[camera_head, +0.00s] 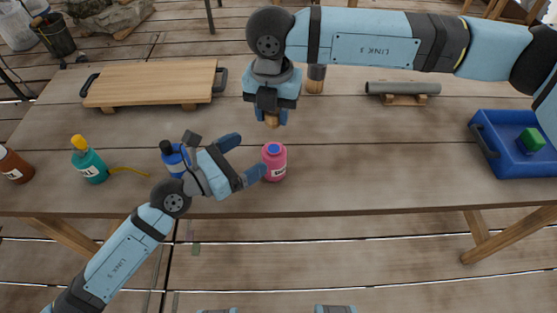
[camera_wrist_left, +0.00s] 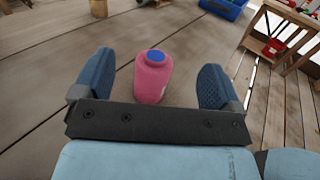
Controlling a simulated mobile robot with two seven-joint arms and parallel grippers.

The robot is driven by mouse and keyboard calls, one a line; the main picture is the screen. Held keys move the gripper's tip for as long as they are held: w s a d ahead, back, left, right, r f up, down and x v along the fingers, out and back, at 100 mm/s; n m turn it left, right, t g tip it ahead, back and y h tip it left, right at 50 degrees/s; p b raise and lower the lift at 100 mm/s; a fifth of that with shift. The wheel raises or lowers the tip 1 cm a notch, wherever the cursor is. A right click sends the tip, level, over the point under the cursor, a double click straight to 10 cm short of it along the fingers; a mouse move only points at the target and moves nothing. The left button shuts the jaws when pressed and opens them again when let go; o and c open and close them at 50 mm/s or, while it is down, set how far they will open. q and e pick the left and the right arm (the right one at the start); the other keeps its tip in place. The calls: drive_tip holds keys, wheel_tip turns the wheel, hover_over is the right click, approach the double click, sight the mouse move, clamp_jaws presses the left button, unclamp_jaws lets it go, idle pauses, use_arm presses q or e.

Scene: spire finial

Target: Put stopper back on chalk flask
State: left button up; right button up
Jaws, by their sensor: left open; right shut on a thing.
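A pink flask (camera_head: 273,166) with a blue top and a white label stands upright near the table's front edge. The label is too small to read surely. My left gripper (camera_head: 248,157) is open, its fingers pointing at the pink flask from the left. In the left wrist view the pink flask (camera_wrist_left: 152,82) stands between and ahead of the two open fingers, with gaps on both sides. My right gripper (camera_head: 271,106) is shut on a small brown stopper (camera_head: 272,122), held above and behind the pink flask, apart from it. Most of the stopper is hidden by the fingers.
A blue bottle (camera_head: 171,158) with a black cap stands close behind my left gripper. A teal bottle (camera_head: 91,166) and a brown bottle (camera_head: 13,165) are further left. A wooden board (camera_head: 150,83), a grey cylinder on a stand (camera_head: 403,88) and a blue tray (camera_head: 500,158) lie around. Table right of the flask is clear.

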use_arm(q)
wheel_tip(320, 180, down, 8)
drive_tip(key=x, duration=0.7)
drive_tip(key=shift+w+d, duration=0.2)
idle(0.4)
drive_tip(key=c, duration=1.4)
use_arm(e)
hover_over(274, 148)
drive_tip(key=shift+f, duration=2.5)
drive_tip(key=shift+f, duration=0.1)
drive_tip(key=shift+f, duration=0.8)
drive_tip(key=shift+f, duration=0.65)
